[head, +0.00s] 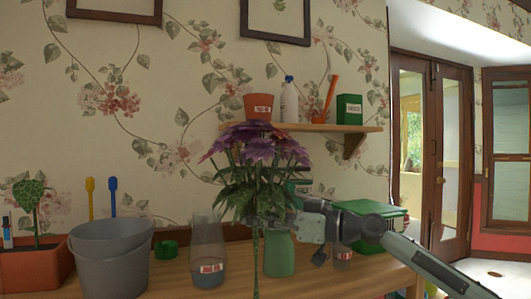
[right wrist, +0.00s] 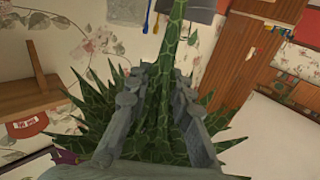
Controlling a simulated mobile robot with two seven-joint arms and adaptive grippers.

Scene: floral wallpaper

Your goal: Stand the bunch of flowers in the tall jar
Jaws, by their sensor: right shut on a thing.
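The bunch of purple flowers (head: 258,150) has dark green leaves and a long green stem. My right gripper (head: 272,218) is shut on the stem just below the leaves and holds the bunch roughly upright, heads up. In the right wrist view the green stem (right wrist: 175,45) runs between the two fingers (right wrist: 155,105). The tall jar (head: 207,250), clear glass with a red and white label, stands on the table just left of the stem. The stem's lower end hangs in front of the table, apart from the jar in the picture. My left gripper is not in view.
A green vase (head: 280,255) stands right of the stem, partly behind my gripper. Grey buckets (head: 110,262) and a planter (head: 35,268) stand at left. A green box (head: 380,240) is behind my right arm. A wall shelf (head: 330,128) with a pot (head: 258,106) is behind the blooms.

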